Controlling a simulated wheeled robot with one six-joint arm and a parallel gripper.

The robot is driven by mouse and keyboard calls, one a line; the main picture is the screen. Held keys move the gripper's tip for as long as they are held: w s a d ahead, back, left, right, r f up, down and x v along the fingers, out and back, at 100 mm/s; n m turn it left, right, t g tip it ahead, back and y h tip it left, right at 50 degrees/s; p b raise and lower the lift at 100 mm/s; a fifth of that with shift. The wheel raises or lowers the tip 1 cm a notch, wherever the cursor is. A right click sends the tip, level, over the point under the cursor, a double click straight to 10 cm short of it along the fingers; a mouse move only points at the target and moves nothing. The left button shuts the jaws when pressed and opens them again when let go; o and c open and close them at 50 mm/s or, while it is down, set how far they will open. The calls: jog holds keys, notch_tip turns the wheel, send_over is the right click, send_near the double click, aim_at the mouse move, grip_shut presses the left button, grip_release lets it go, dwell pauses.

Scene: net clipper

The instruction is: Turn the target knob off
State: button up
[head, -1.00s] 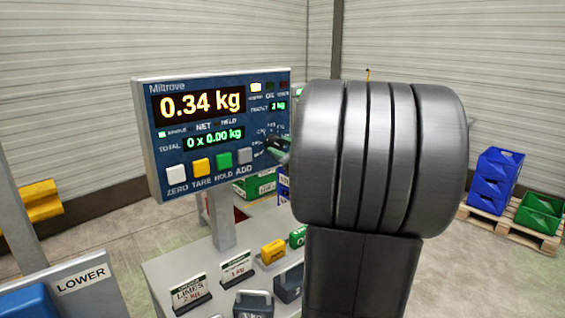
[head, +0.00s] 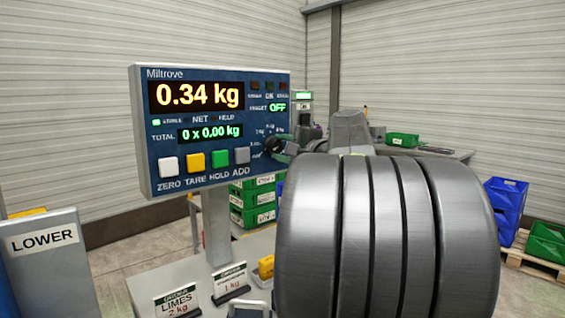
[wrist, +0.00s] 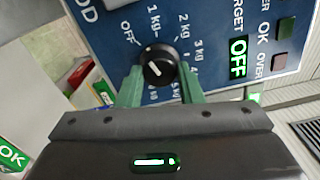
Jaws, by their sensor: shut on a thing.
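The target knob (wrist: 157,66) is round and black with a short white mark. It sits on the blue scale panel (head: 150,130), inside a dial marked OFF and several kg values. The target display (head: 278,107) reads OFF in green, and it also shows in the wrist view (wrist: 238,58). My gripper (wrist: 158,82) has its green fingers on either side of the knob and is shut on it. In the head view the knob is small and partly hidden by the fingers. The main display (head: 197,95) reads 0.34 kg.
White, yellow, green and grey buttons (head: 205,161) line the panel's lower edge. My grey arm fills the lower right and hides part of the bench. Green crates (head: 250,205) stand behind the scale post. A LOWER sign (head: 45,240) is at left.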

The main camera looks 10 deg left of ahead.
jog(key=shift+n+b, duration=0.95)
jog(key=shift+n, duration=0.15)
jog(key=o, duration=1)
jog(key=shift+c, duration=0.2)
jog(key=shift+d, duration=0.1)
jog(key=v, duration=1.3)
jog(key=shift+s+d, duration=0.2)
jog(key=shift+s, duration=0.05)
